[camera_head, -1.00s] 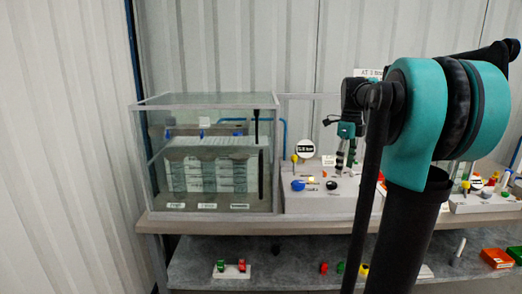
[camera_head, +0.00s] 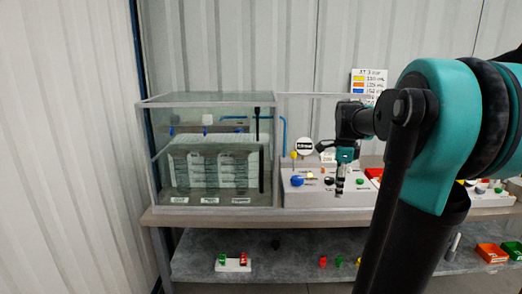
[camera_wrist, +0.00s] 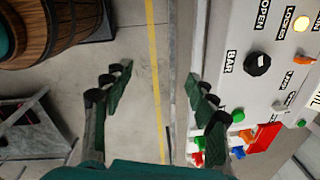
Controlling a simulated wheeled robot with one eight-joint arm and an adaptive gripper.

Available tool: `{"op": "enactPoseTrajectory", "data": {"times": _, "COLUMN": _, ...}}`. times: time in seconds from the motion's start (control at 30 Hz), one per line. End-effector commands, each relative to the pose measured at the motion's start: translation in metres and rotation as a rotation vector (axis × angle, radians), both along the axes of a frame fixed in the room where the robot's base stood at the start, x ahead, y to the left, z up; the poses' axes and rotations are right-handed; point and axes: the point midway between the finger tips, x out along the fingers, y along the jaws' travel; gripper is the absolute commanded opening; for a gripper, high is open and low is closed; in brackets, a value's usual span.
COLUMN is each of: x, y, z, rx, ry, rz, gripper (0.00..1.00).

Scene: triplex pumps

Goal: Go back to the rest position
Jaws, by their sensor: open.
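My gripper (camera_wrist: 158,92) is open and empty in the wrist view, its two green-padded fingers apart with bare floor and the bench edge between them. In the head view my gripper (camera_head: 341,178) hangs in front of the control panel (camera_head: 318,202), pointing down. The panel also shows at the right of the wrist view, with a black knob (camera_wrist: 257,64), a lit yellow lamp (camera_wrist: 301,24) and an orange switch (camera_wrist: 304,60). The right finger looks close to the panel's edge; I cannot tell whether it touches. My arm covers the right part of the head view.
A clear glass tank (camera_head: 207,155) stands on the bench (camera_head: 255,221) left of the panel. The lower shelf (camera_head: 300,258) holds small red and green parts and an orange bin (camera_head: 491,252). A wooden barrel (camera_wrist: 85,25) stands on the floor at the wrist view's upper left.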

Motion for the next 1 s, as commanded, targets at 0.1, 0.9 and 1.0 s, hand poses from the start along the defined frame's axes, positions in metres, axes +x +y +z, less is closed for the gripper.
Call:
{"op": "enactPoseTrajectory", "data": {"times": 0.1, "x": -0.016, "y": 0.011, "z": -0.025, "rx": -0.02, "ry": -0.028, "rz": 0.189, "gripper": 0.58}}
{"op": "enactPoseTrajectory", "data": {"times": 0.9, "x": -0.186, "y": 0.072, "z": -0.211, "rx": -0.396, "ry": -0.195, "rz": 1.783, "gripper": 0.58}}
{"op": "enactPoseTrajectory", "data": {"times": 1.0, "x": -0.189, "y": 0.072, "z": -0.213, "rx": -0.405, "ry": -0.196, "rz": 1.808, "gripper": 0.58}}
